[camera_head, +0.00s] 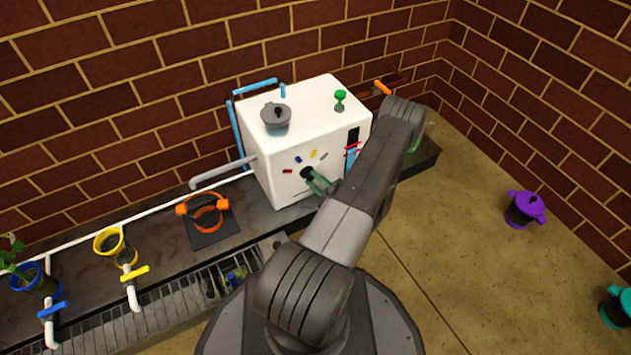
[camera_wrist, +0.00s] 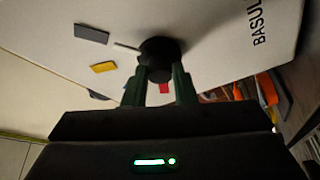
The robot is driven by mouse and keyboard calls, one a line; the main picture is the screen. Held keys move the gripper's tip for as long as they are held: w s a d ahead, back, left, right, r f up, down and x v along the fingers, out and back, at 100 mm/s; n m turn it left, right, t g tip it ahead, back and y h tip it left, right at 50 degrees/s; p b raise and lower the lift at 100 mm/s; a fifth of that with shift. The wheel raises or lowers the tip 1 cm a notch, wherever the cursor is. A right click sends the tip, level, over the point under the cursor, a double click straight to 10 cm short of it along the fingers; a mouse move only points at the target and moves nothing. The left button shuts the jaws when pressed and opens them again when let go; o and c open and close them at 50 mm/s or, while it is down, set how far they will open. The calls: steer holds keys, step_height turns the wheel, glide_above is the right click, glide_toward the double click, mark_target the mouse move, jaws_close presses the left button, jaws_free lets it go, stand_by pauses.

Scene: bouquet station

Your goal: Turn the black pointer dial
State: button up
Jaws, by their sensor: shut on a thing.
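The black pointer dial (camera_wrist: 160,52) sits on the front face of the white box (camera_head: 285,135). In the wrist view its pale pointer lies toward the upper left, between a grey mark (camera_wrist: 92,34) and a yellow mark (camera_wrist: 103,67). My gripper (camera_wrist: 160,80) is shut on the dial, one green finger on each side of it. In the head view the dial (camera_head: 306,173) shows at the tip of my green fingers. Red, blue, yellow and grey marks surround it there. A red mark (camera_wrist: 164,88) is partly hidden between the fingers in the wrist view.
A grey lidded pot (camera_head: 276,117) and a green knob (camera_head: 340,97) stand on top of the box. A red-and-blue fixture (camera_head: 352,153) is close to my arm. Orange (camera_head: 208,217), yellow (camera_head: 115,247) and blue-rimmed items stand left. Open floor lies right, with a purple pot (camera_head: 523,209).

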steer(key=o, duration=1)
steer(key=p+v, duration=0.3)
steer(key=v, duration=1.1)
steer(key=shift+w, duration=0.15)
steer(key=b+x, duration=0.3)
steer(key=x, duration=1)
steer(key=shift+w+a, duration=0.25)
steer(key=shift+a, duration=0.1)
